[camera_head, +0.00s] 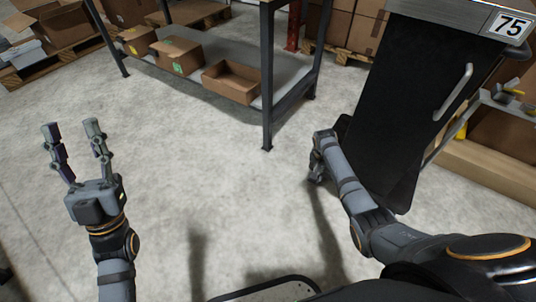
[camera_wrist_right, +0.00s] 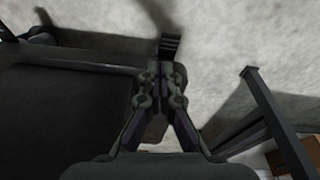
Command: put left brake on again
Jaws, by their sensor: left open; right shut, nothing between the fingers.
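The black dispenser (camera_head: 405,90), with a 75 label on its grey top, stands at the right of the head view. Its dark body (camera_wrist_right: 60,110) fills the left of the right wrist view. A dark ribbed piece, perhaps the brake pedal (camera_wrist_right: 171,46), lies just beyond my right fingertips; I cannot tell whether they touch it. My right gripper (camera_wrist_right: 160,72) is shut and empty, low beside the dispenser's bottom edge; it also shows in the head view (camera_head: 319,176). My left gripper (camera_head: 71,128) is open and empty over bare floor, far from the dispenser.
A dark-legged shelf table (camera_head: 268,75) with open cardboard boxes (camera_head: 232,80) stands at the back. Pallets with boxes (camera_head: 355,28) are behind. A wooden-sided rack (camera_head: 485,165) stands right of the dispenser. The concrete floor (camera_head: 215,165) between my arms is clear.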

